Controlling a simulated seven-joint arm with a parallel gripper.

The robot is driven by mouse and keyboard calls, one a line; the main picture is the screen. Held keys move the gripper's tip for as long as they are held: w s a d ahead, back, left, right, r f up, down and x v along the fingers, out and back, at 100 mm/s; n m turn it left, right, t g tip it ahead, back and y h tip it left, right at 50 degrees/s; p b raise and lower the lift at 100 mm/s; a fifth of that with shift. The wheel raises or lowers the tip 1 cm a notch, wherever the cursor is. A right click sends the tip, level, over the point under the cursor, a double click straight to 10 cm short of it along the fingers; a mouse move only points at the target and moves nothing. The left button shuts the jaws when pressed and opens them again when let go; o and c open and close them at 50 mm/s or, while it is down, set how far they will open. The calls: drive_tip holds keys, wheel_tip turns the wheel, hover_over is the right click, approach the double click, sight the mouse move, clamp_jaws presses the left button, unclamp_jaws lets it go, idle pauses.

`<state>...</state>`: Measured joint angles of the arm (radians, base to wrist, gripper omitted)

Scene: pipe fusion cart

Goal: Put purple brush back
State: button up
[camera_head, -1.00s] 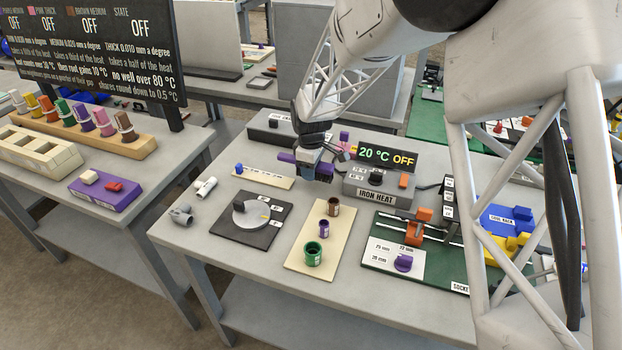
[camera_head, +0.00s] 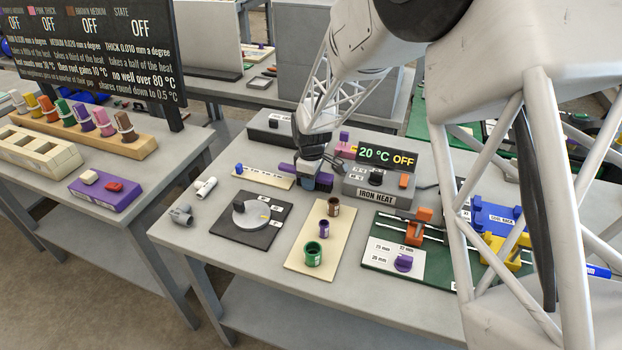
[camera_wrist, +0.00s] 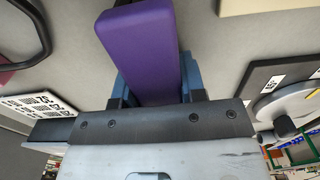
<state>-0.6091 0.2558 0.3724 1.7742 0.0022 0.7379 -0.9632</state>
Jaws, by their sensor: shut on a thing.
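The purple brush (camera_wrist: 143,50) shows in the wrist view as a purple block between the blue fingers of my gripper (camera_wrist: 150,88). My gripper is shut on it. In the head view my gripper (camera_head: 306,182) hangs over the back middle of the cart, left of the iron heat box, with purple brush ends (camera_head: 322,181) showing beside the fingers. The brush's lower part is hidden, and I cannot tell whether it touches the table.
The iron heat box (camera_head: 376,190) stands close to the right of my gripper. A cream strip (camera_head: 262,178) lies to its left. A dial plate (camera_head: 251,219) and a cream board with cups (camera_head: 302,241) lie in front. A pink block (camera_head: 345,149) stands behind.

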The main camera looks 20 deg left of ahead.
drive_tip(key=shift+f, duration=0.1)
drive_tip(key=o, duration=1)
wheel_tip(320, 180, up, 12)
drive_tip(key=shift+r, duration=0.1)
idle(0.9)
